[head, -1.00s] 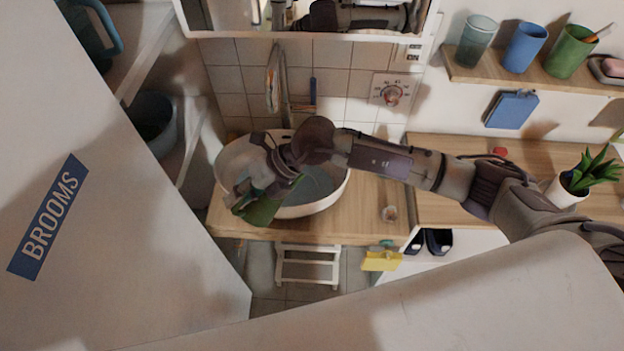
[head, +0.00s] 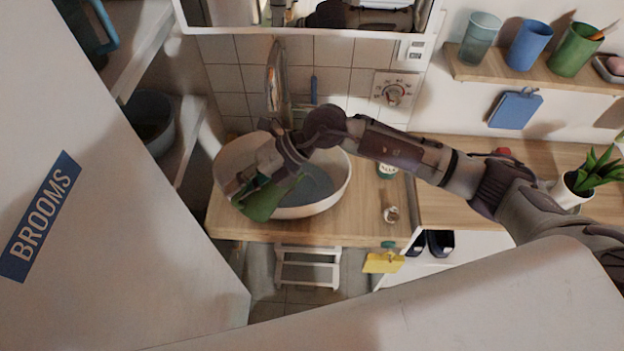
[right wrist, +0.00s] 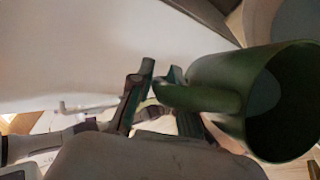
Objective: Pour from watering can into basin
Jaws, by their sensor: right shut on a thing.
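The white basin (head: 335,190) sits on the wooden counter below the tiled wall, with a blue-grey patch inside that I cannot identify for sure. My right gripper (head: 247,182) is over the basin's left part. It is shut on the handle of the green watering can (head: 264,201), which is tilted at the basin's front-left rim. The right wrist view shows the gripper fingers (right wrist: 158,78) at the handle and the can's round open mouth (right wrist: 285,105). Its spout and any flowing water cannot be made out. My left gripper is out of view.
The tap (head: 276,75) rises behind the basin. A white cabinet door marked BROOMS (head: 110,230) stands close on the left. A shelf with cups (head: 528,45) and a potted plant (head: 580,180) are at right. A white step stool (head: 307,268) is below the counter.

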